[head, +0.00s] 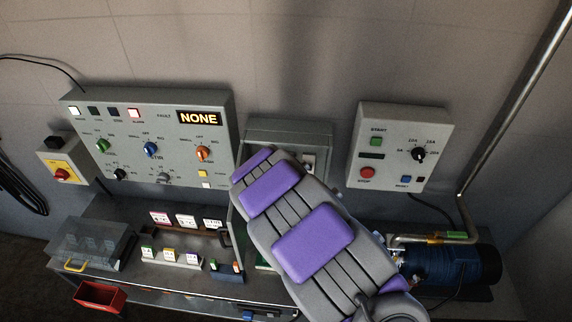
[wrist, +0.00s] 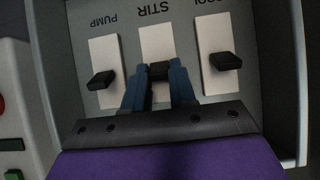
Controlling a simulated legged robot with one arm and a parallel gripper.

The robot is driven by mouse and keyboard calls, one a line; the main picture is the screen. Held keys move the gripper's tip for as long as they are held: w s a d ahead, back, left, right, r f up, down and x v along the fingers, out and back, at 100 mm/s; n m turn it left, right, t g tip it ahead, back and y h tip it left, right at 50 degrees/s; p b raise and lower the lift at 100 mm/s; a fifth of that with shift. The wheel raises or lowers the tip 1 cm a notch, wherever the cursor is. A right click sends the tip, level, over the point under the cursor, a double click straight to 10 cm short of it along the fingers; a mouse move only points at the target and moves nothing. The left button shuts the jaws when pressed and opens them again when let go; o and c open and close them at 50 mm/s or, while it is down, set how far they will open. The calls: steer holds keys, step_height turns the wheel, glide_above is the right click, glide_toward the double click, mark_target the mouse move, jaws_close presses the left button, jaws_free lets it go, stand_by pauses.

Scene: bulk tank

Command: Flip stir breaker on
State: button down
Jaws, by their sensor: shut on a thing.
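The stir breaker (wrist: 159,35) is the middle of three white plates in the wrist view, under the label STIR. Its black lever (wrist: 159,70) sits between the fingertips of my gripper (wrist: 159,76). The two blue fingers are shut on this lever from either side. The pump breaker (wrist: 104,58) is on the left and another breaker (wrist: 214,40), its label partly cut off, is on the right; each has a black lever. In the head view the grey breaker box (head: 290,128) is mostly hidden behind my arm, and my gripper is hidden too.
A control panel (head: 150,110) with a NONE display hangs left of the box, and a smaller panel (head: 400,130) hangs right. Below is a bench with a clear cover (head: 90,240) and a red bin (head: 100,296). A blue motor (head: 460,265) stands at right.

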steer(key=shift+w+a+r, duration=0.1)
steer(key=shift+r, duration=0.1)
steer(key=c, duration=0.9)
jaws_free()
steer(key=shift+a+f, duration=0.1)
steer(key=shift+f, duration=0.05)
steer(key=v, duration=1.7)
